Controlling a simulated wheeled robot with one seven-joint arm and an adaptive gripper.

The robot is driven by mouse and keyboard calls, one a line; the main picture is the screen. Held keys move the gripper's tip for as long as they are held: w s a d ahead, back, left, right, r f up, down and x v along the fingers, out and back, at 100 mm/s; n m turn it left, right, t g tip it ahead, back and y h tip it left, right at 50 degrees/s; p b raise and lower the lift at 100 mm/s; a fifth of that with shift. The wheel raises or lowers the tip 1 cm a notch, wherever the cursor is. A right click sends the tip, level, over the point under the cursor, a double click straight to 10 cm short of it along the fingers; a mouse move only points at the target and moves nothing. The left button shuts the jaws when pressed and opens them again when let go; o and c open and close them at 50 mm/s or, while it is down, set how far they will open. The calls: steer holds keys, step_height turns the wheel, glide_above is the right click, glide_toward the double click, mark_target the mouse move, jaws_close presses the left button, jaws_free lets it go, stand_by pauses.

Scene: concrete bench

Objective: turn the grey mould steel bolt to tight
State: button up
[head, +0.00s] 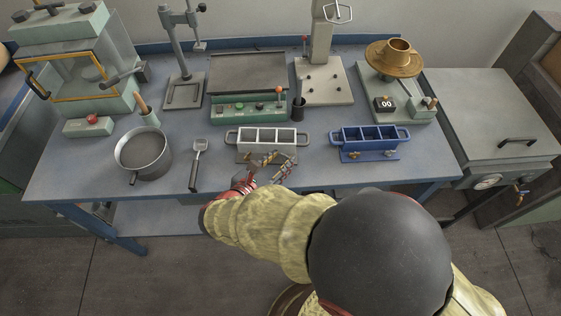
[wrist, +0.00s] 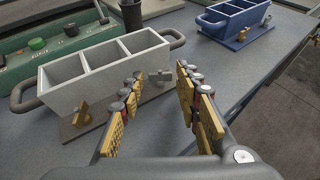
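The grey mould (head: 267,136) is an open box with three compartments and end handles, on a base plate. It fills the left of the wrist view (wrist: 110,72). The pale steel bolt (wrist: 161,77) is at the right part of its front base. A brass bolt (wrist: 82,114) is at the left part. My gripper (head: 268,166) is in front of the mould, its fingers spread and empty. In the wrist view the steel bolt appears in the gap between the fingertips (wrist: 158,80), beyond them; contact is not visible. My gripper hides part of the mould's front in the head view.
A blue mould (head: 370,136) with its own bolts stands to the right. A scoop (head: 197,160) and a pan (head: 142,155) lie to the left. A green control box (head: 250,110) is behind. The bench front (head: 320,175) between the moulds is clear.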

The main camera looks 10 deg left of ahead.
steer(key=shift+w+f, duration=0.1)
steer(key=shift+w, duration=0.15)
steer(key=shift+c, duration=0.6)
steer(key=c, duration=0.7)
jaws_close()
